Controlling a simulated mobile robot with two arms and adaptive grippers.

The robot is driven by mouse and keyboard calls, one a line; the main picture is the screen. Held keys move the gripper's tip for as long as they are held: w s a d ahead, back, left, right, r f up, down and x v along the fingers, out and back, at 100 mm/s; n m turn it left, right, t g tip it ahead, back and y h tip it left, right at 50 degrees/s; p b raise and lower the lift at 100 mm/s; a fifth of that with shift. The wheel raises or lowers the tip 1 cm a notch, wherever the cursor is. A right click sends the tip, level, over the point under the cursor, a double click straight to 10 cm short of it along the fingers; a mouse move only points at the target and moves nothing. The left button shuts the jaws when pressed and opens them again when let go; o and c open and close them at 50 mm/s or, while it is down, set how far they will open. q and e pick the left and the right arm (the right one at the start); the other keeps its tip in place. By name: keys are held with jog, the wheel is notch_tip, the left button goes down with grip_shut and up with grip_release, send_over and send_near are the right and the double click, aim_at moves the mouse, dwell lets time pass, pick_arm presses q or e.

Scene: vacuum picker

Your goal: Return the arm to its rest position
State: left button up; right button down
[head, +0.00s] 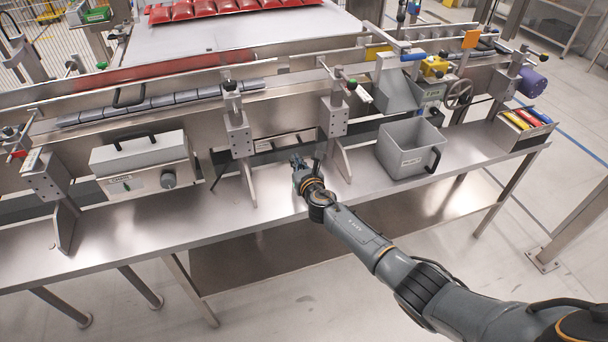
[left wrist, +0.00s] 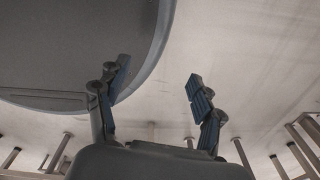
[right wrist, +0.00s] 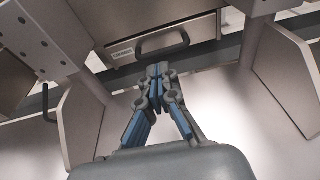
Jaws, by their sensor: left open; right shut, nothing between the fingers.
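My right arm reaches in from the lower right in the head view. Its gripper (head: 297,162) is over the steel table (head: 270,215), in front of the machine frame between two upright brackets. In the right wrist view the right gripper (right wrist: 158,70) has its blue-padded fingers together with nothing between them. A drawer-like box with a dark handle (right wrist: 162,42) lies beyond the fingertips. My left gripper shows only in the left wrist view (left wrist: 160,82); its fingers are apart and empty, with a pale floor behind them.
A grey bin (head: 408,150) with a dark handle stands on the table right of the right gripper. A control box (head: 145,165) with a knob is to the left. Steel brackets (head: 335,118) rise close by. Red packs (head: 190,10) lie on the machine's far belt.

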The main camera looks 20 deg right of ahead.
jog(key=shift+s+d+f+p, duration=0.1)
jog(key=shift+s+d+p, duration=0.15)
jog(key=shift+s, duration=0.3)
jog(key=shift+s+d+p, duration=0.15)
jog(key=shift+s+p, duration=0.2)
jog(key=shift+s, duration=0.15)
jog(key=p+v, duration=0.1)
jog(key=v, duration=0.3)
jog(key=shift+a, duration=0.15)
jog(key=shift+s, duration=0.55)
jog(key=s+d+m+g, duration=0.2)
jog(key=s+m+g, duration=1)
jog(key=s+m, duration=2.55)
jog(key=s+f+n+g, duration=0.1)
jog(key=s+f+n, duration=0.1)
jog(key=f, duration=1.1)
jog(key=s+f+n, duration=0.2)
jog(key=f, duration=1.1)
pick_arm(q)
jog(key=w+r, duration=0.1)
jog(key=w+d+r, duration=0.1)
jog(key=r, duration=0.1)
jog(key=shift+w, duration=0.1)
pick_arm(e)
jog(key=s+d+f+g, duration=0.1)
jog(key=s+d+f, duration=0.1)
jog(key=s+f, duration=1.4)
jog(key=shift+s+d+g, duration=0.3)
jog(key=shift+s, duration=0.2)
